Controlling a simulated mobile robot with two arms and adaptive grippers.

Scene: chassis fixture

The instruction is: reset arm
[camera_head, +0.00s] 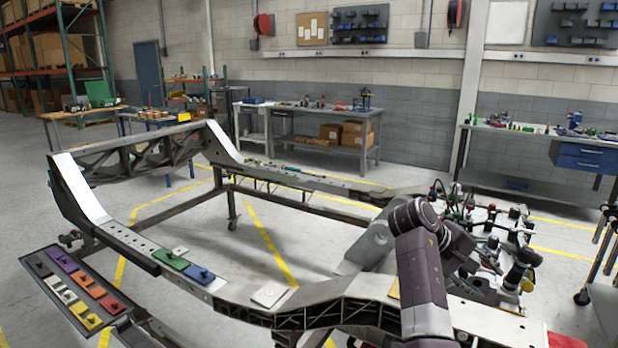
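My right arm rises from the lower right, with a dark purple-grey link and a rounded joint. My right gripper (466,264) appears beyond that link, over the right part of the chassis frame (320,297). The link and the dark machinery behind hide its fingers, so I cannot tell whether it is open or shut, or whether it holds anything. My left arm and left gripper are not in view.
A tray (33,271) of coloured blocks stands at the lower left. A green block (171,258) and a blue block (199,275) sit on the near rail. Cluttered machinery (490,235) is at right. Workbenches (325,150) line the wall. Floor inside the frame is clear.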

